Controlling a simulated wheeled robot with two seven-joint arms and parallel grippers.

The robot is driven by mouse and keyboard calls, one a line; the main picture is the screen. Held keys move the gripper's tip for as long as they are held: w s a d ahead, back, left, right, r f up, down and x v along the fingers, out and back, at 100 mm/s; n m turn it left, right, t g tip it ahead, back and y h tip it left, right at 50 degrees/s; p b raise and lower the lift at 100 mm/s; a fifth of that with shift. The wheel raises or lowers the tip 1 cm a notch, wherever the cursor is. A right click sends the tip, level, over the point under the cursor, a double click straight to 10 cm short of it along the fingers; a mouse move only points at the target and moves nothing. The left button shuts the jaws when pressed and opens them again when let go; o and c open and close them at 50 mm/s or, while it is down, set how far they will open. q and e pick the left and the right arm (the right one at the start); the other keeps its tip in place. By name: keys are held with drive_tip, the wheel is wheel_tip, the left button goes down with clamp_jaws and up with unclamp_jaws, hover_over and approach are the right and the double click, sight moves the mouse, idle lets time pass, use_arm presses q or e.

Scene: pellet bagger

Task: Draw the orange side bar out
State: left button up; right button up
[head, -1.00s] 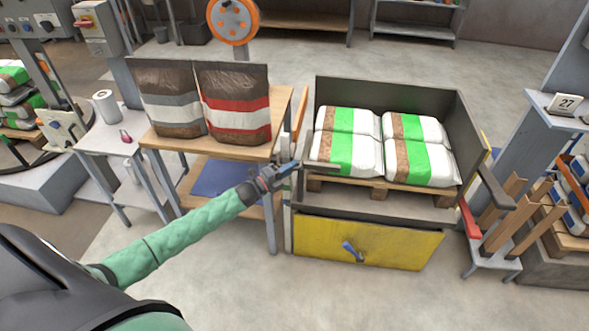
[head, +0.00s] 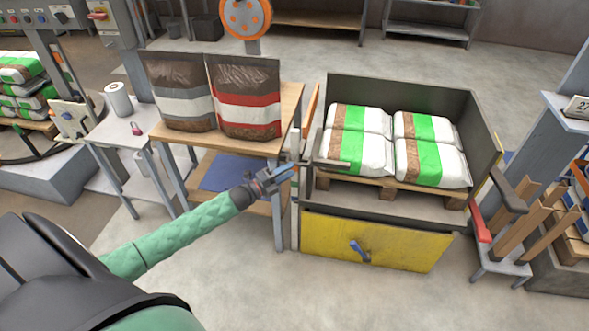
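The orange side bar (head: 311,112) stands in a narrow upright strip at the left side of the grey pallet box (head: 405,92), between the box and the wooden bench. Its lower end is partly hidden behind the box's frame. My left gripper (head: 288,172) is in front of the bench's right edge, below the bar's visible part and just left of the box's front left corner. It appears apart from the bar. I cannot make out whether its fingers are apart or closed. My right gripper is not in view.
The box holds white, green and brown bags on a pallet (head: 400,192), above a yellow front panel (head: 375,243) with a blue handle. Two bags stand on the bench (head: 292,108). A red-ended rack stands right. The front floor is clear.

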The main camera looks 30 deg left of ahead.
use_arm(q)
drive_tip(key=shift+v, duration=1.2)
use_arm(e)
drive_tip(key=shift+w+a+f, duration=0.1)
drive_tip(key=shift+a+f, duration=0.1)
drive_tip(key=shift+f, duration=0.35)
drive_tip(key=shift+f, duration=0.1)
